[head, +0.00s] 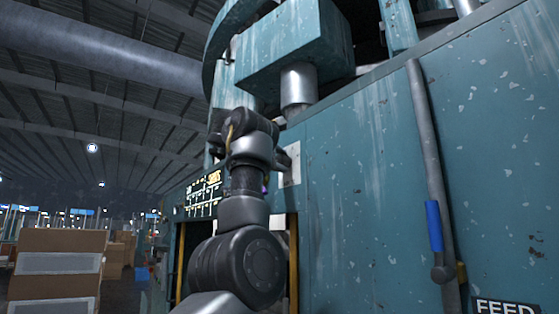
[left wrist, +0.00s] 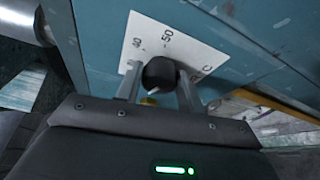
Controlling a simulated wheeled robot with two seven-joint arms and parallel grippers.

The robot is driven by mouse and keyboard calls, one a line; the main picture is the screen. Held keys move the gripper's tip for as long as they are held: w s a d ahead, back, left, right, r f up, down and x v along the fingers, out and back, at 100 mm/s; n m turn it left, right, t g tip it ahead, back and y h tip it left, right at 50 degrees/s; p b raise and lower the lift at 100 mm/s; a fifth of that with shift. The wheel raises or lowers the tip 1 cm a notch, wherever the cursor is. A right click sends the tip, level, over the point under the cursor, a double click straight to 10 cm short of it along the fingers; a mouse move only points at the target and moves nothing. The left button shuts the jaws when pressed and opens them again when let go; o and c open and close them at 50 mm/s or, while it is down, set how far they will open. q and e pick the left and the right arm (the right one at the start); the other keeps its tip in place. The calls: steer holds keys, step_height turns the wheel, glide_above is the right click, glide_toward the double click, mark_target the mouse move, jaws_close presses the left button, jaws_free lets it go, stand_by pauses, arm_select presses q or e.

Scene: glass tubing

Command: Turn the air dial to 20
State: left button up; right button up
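The dial is a black round knob (left wrist: 159,73) on a white plate (left wrist: 192,48) on the teal machine wall. The marks 40 and 50 read on the plate's upper part; a pale mark shows low on the knob. My left gripper (left wrist: 158,80) has one finger on each side of the knob, very close to it. I cannot tell whether the fingers touch it. In the head view the white plate (head: 291,166) shows in part behind my left arm, which hides the knob and most of the gripper. My right gripper is not in view.
The teal machine (head: 350,200) fills the right side. A dark panel with yellow markings (head: 203,194) is left of my arm. Cardboard boxes (head: 60,240) stand far left.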

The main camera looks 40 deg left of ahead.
arm_select(q)
steer(key=o, duration=0.4)
steer(key=shift+o, duration=0.2)
steer(key=shift+s+f, duration=0.1)
steer(key=shift+s, duration=0.1)
steer(key=s+b, duration=0.6)
steer(key=s, duration=0.4)
steer(key=shift+s+d+r, duration=0.2)
steer(key=shift+d+r, duration=0.25)
